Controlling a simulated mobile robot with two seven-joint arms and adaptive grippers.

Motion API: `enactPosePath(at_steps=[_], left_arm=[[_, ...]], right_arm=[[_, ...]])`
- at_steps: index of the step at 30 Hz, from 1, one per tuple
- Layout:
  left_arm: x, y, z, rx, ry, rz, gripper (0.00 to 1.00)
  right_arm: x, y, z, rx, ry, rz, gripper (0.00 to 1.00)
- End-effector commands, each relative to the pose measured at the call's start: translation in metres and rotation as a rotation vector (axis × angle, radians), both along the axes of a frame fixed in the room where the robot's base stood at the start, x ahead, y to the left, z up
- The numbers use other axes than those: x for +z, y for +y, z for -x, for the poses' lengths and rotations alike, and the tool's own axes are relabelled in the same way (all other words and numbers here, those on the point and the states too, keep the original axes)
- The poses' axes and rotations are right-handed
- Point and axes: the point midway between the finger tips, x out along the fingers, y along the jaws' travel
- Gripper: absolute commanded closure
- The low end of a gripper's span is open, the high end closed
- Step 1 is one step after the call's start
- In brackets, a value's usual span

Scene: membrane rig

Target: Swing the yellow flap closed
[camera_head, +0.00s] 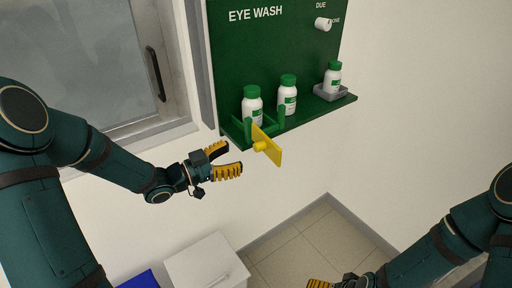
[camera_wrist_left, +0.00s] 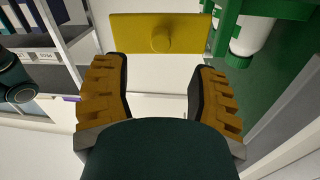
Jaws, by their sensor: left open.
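The yellow flap (camera_head: 267,146) juts out from the front of the green eye wash shelf, standing open, with a round yellow knob on its face. It also shows in the left wrist view (camera_wrist_left: 130,33), just beyond the fingertips. My left gripper (camera_head: 231,158) is open and empty, to the left of the flap and slightly below it, apart from it. In the left wrist view its two yellow-padded fingers (camera_wrist_left: 160,75) are spread wide. My right gripper (camera_head: 323,284) shows only partly at the bottom edge of the head view, so its jaws cannot be judged.
White bottles with green caps stand on the shelf (camera_head: 318,111): one (camera_head: 252,104) behind the flap, one (camera_head: 287,95) in the middle, one (camera_head: 333,79) in a grey tray. A white roll (camera_head: 323,24) is on the green board. A white cabinet (camera_head: 205,262) stands below.

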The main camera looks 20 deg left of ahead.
Motion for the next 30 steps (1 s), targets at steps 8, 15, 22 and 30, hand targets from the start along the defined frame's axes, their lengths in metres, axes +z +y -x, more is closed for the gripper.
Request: enactPosePath(at_steps=[8, 15, 22, 30], left_arm=[[0.0, -0.037, -0.039, -0.001, 0.0, 0.001, 0.41], [0.0, -0.053, -0.058, 0.0, -0.001, -0.001, 0.41], [0.0, -0.056, -0.061, 0.001, 0.001, -0.001, 0.41], [0.0, -0.056, -0.061, 0.001, 0.001, -0.001, 0.81]], right_arm=[[-0.001, 0.0, 0.0, 0.001, 0.001, 0.0, 0.0], [-0.001, 0.0, 0.001, 0.002, 0.001, -0.001, 0.0], [-0.001, 0.0, 0.001, 0.002, 0.001, -0.001, 0.0], [-0.001, 0.0, 0.0, 0.001, 0.001, 0.0, 0.0]])
